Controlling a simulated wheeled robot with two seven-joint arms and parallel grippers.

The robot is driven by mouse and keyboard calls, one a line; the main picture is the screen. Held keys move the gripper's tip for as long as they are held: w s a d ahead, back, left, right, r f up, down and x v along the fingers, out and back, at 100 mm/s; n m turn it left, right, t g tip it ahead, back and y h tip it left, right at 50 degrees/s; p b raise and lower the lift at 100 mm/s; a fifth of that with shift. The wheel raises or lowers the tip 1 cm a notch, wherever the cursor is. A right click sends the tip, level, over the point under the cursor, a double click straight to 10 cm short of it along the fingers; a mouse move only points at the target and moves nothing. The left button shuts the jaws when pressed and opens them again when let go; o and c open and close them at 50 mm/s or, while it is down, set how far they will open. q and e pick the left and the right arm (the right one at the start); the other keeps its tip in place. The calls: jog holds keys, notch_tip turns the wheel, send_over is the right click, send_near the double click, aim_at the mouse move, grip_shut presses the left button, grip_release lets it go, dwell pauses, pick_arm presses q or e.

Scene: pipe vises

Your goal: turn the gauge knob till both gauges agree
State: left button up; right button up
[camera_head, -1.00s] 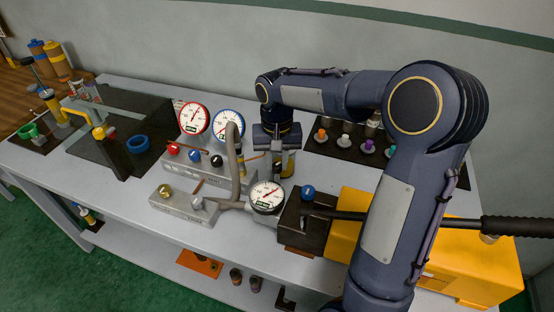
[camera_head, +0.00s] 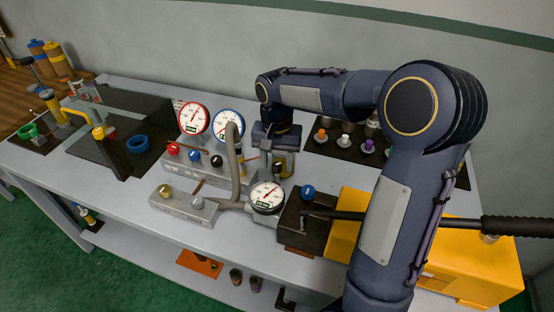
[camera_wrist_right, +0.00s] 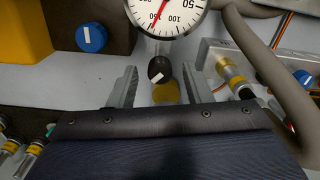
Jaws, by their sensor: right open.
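A black knob (camera_wrist_right: 160,69) with a white mark sits beside a white dial gauge (camera_wrist_right: 168,8) in the right wrist view. My right gripper (camera_wrist_right: 160,80) is open, with one finger on each side of the knob; I cannot tell whether they touch it. In the head view that gauge (camera_head: 267,196) lies in front of my right gripper (camera_head: 276,166), and its red needle points up and right. A red-rimmed gauge (camera_head: 193,118) and a blue-rimmed gauge (camera_head: 228,125) stand behind, to the left. The red-rimmed needle points up and right. My left gripper is out of view.
A grey pipe (camera_head: 234,165) rises left of the gripper. A blue knob (camera_head: 308,191) sits on a dark block beside a yellow box (camera_head: 460,272) with a long black handle (camera_head: 515,226). Grey manifolds (camera_head: 184,206) stand left. Several coloured plugs (camera_head: 345,141) sit behind on a black mat.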

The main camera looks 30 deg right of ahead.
aim_at(277, 164)
notch_tip(277, 164, up, 8)
jog(key=shift+f, duration=0.1)
dwell(0.4)
jog(key=s+a+f+n+t+y, duration=0.2)
jog(key=s+a+n, duration=0.1)
jog(key=s, duration=0.8)
jog(key=s+a+f+n+t+y, duration=0.1)
jog(key=s+a+f+n+t, duration=0.2)
jog(key=s, duration=0.8)
jog(key=shift+a+f+t+y, duration=0.15)
jog(key=shift+a+t+y, duration=0.2)
jog(key=shift+a, duration=0.3)
jog(key=shift+s, duration=0.1)
jog(key=shift+c, duration=0.2)
dwell(1.0)
